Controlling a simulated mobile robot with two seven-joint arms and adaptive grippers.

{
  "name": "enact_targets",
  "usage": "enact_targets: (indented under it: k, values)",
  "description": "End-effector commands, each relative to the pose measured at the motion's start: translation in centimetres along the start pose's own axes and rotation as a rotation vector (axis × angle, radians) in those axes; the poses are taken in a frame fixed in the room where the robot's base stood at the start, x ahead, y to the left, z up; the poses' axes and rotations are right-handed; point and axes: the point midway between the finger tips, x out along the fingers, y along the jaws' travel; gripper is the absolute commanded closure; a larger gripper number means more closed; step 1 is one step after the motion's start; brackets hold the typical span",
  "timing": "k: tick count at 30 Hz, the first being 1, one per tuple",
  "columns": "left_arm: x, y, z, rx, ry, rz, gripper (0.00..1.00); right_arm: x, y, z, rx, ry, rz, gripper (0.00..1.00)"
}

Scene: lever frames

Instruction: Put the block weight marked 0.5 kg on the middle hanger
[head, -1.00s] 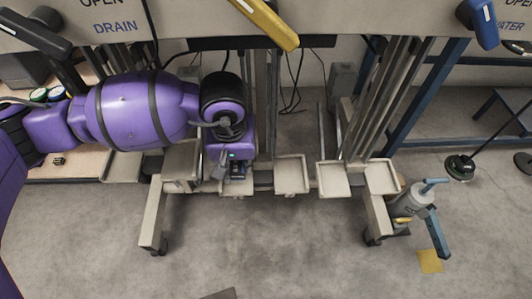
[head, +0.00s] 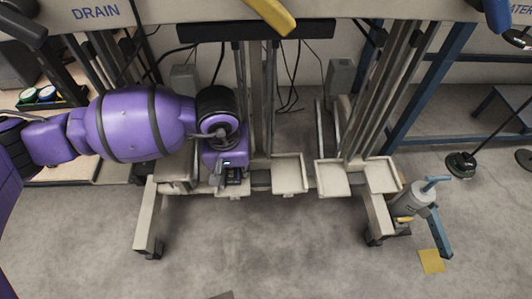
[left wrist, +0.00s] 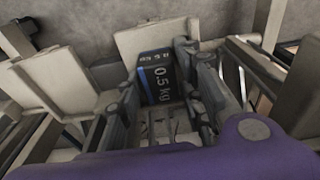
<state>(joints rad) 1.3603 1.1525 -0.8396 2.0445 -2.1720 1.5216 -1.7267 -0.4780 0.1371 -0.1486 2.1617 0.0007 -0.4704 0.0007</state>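My left gripper (head: 235,178) points down from the purple arm among the pale trays below the lever frame. In the left wrist view, the dark block weight (left wrist: 160,78), with a blue band and "0.5 kg" lettering, sits between the gripper's two fingers (left wrist: 166,98), which close on its sides. A pale tray or plate lies just behind the block; I cannot tell whether the block touches it. Pale square trays (head: 289,174) and (head: 332,179) hang low to the right of the gripper and look empty. Which is the middle hanger is not clear. My right gripper is not in view.
Frame legs on casters (head: 148,225) stand left and right. A yellow lever (head: 268,14) is above. A grey cylinder with a blue handle (head: 412,202) and a yellow floor patch (head: 431,261) are at the right. The floor in front is clear.

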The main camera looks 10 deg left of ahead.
Motion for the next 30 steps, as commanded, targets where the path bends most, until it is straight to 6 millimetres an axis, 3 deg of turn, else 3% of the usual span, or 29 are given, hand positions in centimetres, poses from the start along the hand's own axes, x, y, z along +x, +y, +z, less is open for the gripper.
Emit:
enact_targets:
  k: [11, 24, 30]
  values:
    - [-0.8, -0.1, 0.0, 0.0, 0.0, 0.0, 0.64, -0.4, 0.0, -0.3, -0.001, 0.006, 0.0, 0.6]
    - [-9.7, 0.0, -0.1, 0.0, 0.004, 0.001, 0.64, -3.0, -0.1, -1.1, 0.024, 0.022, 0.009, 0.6]
    - [-11.9, 0.0, -0.1, 0.0, 0.001, 0.001, 0.64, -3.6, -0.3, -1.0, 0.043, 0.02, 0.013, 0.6]
